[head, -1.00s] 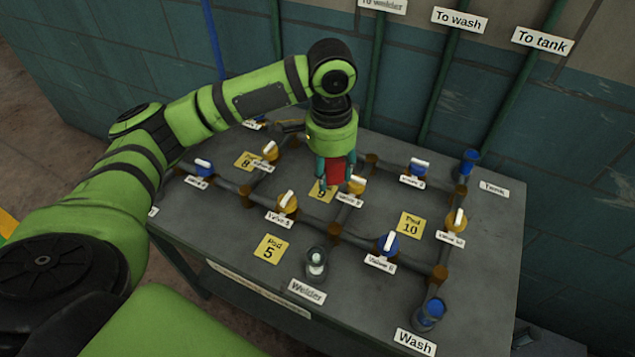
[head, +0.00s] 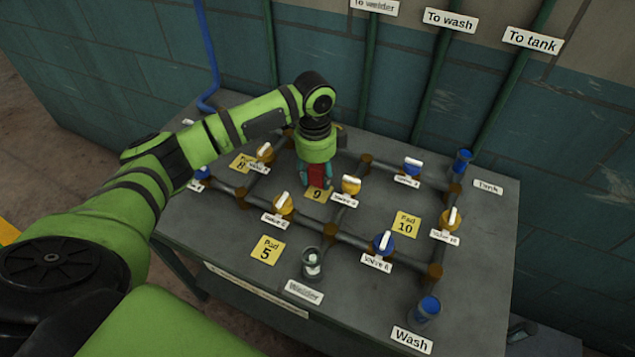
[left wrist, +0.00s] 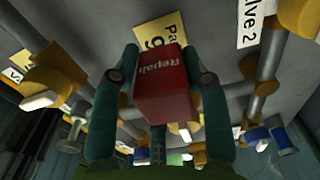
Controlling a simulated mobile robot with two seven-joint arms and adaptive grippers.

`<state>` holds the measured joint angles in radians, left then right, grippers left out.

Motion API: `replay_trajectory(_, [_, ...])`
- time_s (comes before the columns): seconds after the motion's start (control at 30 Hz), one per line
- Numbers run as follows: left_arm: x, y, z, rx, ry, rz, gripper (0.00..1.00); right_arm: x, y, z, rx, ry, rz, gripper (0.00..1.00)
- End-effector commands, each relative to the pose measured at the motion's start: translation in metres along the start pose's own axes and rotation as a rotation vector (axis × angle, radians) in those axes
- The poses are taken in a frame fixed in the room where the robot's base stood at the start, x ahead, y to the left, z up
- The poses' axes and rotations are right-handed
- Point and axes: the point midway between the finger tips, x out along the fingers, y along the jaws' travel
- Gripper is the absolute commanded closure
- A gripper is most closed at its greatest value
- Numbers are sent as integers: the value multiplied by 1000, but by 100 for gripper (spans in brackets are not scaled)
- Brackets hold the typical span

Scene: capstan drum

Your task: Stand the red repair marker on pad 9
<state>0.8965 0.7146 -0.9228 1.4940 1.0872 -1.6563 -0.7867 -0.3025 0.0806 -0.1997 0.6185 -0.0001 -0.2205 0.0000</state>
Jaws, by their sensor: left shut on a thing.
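The red repair marker (head: 317,175) is a red block held between the fingers of my left gripper (head: 316,180). In the left wrist view the marker (left wrist: 164,88) shows the word "Repair", and the green fingers of the left gripper (left wrist: 160,75) sit on both its sides. The yellow pad 9 (head: 318,195) lies on the table right at the marker's lower end. In the left wrist view pad 9 (left wrist: 158,38) is partly covered by the marker. I cannot tell whether the marker touches the pad. My right gripper is not in view.
Pipes with yellow and blue valves surround the pad; a yellow valve (head: 351,185) stands close on its right. Pad 8 (head: 241,163), pad 5 (head: 267,249) and pad 10 (head: 406,225) are bare. A glass-like cup (head: 312,263) stands near the Welder label.

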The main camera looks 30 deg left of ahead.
Motion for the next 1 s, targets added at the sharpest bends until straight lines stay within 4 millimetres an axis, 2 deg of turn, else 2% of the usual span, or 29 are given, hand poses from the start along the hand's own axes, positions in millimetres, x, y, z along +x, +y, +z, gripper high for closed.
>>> replay_trajectory(0.3, [37,0,1,-2,-1,0,100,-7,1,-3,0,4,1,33])
replay_trajectory(0.7, [44,0,1,-1,0,-2,100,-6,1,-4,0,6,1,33])
replay_trajectory(0.73, [44,0,1,0,-1,-1,51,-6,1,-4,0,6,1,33])
replay_trajectory(0.8, [44,0,1,0,-1,-2,31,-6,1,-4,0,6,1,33])
replay_trajectory(1.0, [43,0,2,-1,-1,-2,31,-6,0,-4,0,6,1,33])
